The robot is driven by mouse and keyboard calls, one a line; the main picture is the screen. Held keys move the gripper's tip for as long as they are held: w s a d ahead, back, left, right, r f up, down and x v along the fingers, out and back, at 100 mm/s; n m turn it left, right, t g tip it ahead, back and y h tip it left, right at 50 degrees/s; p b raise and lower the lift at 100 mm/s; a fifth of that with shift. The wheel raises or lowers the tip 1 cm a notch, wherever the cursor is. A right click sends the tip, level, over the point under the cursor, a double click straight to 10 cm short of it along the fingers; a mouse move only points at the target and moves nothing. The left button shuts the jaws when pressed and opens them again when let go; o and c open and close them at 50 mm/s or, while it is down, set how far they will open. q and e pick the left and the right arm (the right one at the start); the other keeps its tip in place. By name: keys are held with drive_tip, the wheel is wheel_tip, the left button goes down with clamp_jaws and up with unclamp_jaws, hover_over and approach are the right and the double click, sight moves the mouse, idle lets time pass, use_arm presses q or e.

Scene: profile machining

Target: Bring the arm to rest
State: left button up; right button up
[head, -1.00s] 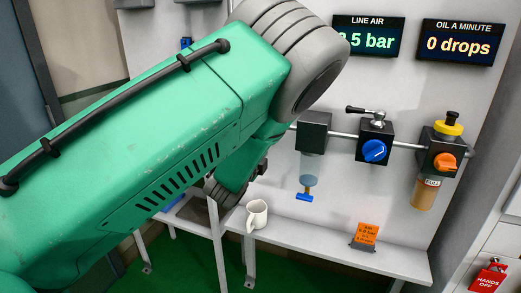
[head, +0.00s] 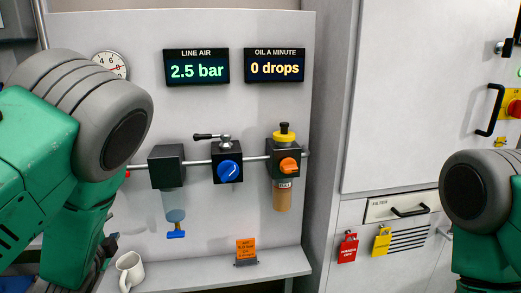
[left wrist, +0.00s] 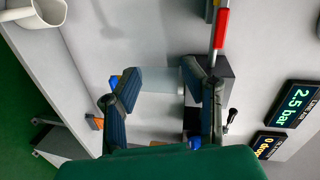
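My left arm (head: 50,150), green with grey joints, fills the left side of the head view. Its dark left gripper (head: 95,265) is partly hidden at the lower left, close to the white mug. In the left wrist view the left gripper (left wrist: 160,78) has its two dark fingers apart with nothing held between them. The panel and the clear filter bowl (left wrist: 160,80) show beyond the gap. My right arm (head: 480,205) shows only as a grey joint and green link at the right edge. The right gripper is out of view.
The panel carries displays reading 2.5 bar (head: 196,68) and 0 drops (head: 275,66), a blue knob (head: 229,171) and an orange knob (head: 289,164). A white mug (head: 130,270) and orange sign (head: 246,250) stand on the shelf. Red (head: 348,248) and yellow (head: 382,242) tags hang on the cabinet.

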use_arm(q)
drive_tip(key=s+d+f+n+g+h+b, duration=0.15)
drive_tip(key=s+f+n+g, duration=0.25)
drive_tip(key=s+f, duration=0.5)
drive_tip(key=s+d+f+n+g, duration=0.2)
drive_tip(key=s+f+n+g, duration=0.15)
drive_tip(key=s+f, duration=0.65)
drive_tip(key=s+d+f+n+g+h, duration=0.1)
drive_tip(key=s+d+f+n+g, duration=0.1)
drive_tip(key=s, duration=0.6)
drive_tip(key=s+d+f+n+g+h, duration=0.2)
drive_tip(key=s+d+f+g, duration=0.3)
drive_tip(key=s, duration=0.4)
drive_tip(key=shift+d+f+n+b, duration=0.45)
drive_tip(key=shift+d+f+n, duration=0.2)
drive_tip(key=shift+f, duration=0.15)
